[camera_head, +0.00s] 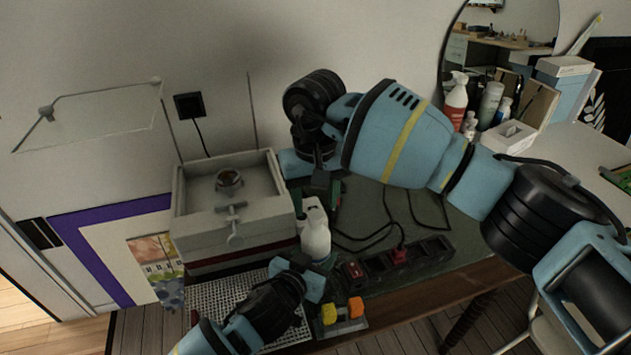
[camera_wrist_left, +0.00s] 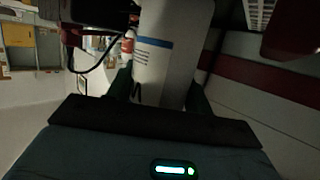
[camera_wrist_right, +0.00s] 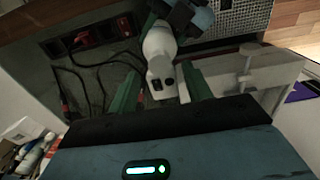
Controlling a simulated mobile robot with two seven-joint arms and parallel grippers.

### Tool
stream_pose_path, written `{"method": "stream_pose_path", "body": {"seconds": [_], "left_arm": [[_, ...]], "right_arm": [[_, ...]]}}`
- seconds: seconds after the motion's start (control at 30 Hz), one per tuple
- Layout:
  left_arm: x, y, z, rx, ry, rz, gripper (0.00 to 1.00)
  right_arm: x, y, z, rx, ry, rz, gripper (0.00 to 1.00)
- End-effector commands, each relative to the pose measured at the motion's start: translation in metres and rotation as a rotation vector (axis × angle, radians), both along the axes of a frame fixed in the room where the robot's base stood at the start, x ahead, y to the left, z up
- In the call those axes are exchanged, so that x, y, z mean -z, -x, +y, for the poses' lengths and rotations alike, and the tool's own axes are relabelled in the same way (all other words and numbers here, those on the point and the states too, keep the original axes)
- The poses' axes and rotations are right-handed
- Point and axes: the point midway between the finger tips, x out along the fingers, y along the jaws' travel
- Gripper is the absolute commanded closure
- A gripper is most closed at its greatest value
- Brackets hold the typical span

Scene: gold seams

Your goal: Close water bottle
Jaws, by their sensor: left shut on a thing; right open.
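The white water bottle (camera_head: 315,238) stands beside the grey box in the head view. In the left wrist view the bottle (camera_wrist_left: 172,45) shows a blue stripe and print between the fingers. My left gripper (camera_head: 315,272) is shut on the bottle's body, its fingers mostly hidden in the head view. My right gripper (camera_head: 317,197) is open above the bottle's top. In the right wrist view the green fingers of my right gripper (camera_wrist_right: 160,88) are apart, on either side of the bottle top (camera_wrist_right: 160,72). Two small dark spots show on that top. I cannot make out a separate cap.
A grey box with a vise-like screw (camera_head: 185,220) is close left of the bottle. A power strip (camera_head: 400,262) with a red plug and cables lies to the right on the green mat. Orange and yellow blocks (camera_head: 343,311) are at the front. Spray bottles (camera_head: 456,100) stand far right.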

Motion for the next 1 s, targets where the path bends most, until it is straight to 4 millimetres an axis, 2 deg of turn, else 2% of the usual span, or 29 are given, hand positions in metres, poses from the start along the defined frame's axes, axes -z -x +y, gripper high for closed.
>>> {"method": "stream_pose_path", "body": {"seconds": [0.2,0.6,0.93,1.0], "left_arm": [[0.001,0.000,0.000,-0.001,-0.001,0.002,1.00],[0.001,0.000,0.000,-0.001,-0.001,0.002,1.00],[0.001,0.000,0.000,-0.001,-0.001,0.002,1.00],[0.001,0.000,0.000,-0.001,-0.001,0.002,1.00]], "right_arm": [[0.022,0.000,0.000,0.000,0.000,0.001,0.51],[0.027,0.000,0.000,0.000,0.001,0.000,0.51],[0.027,0.000,0.000,0.000,0.000,0.000,0.94],[0.027,0.000,0.000,0.000,0.000,0.000,0.98]]}}
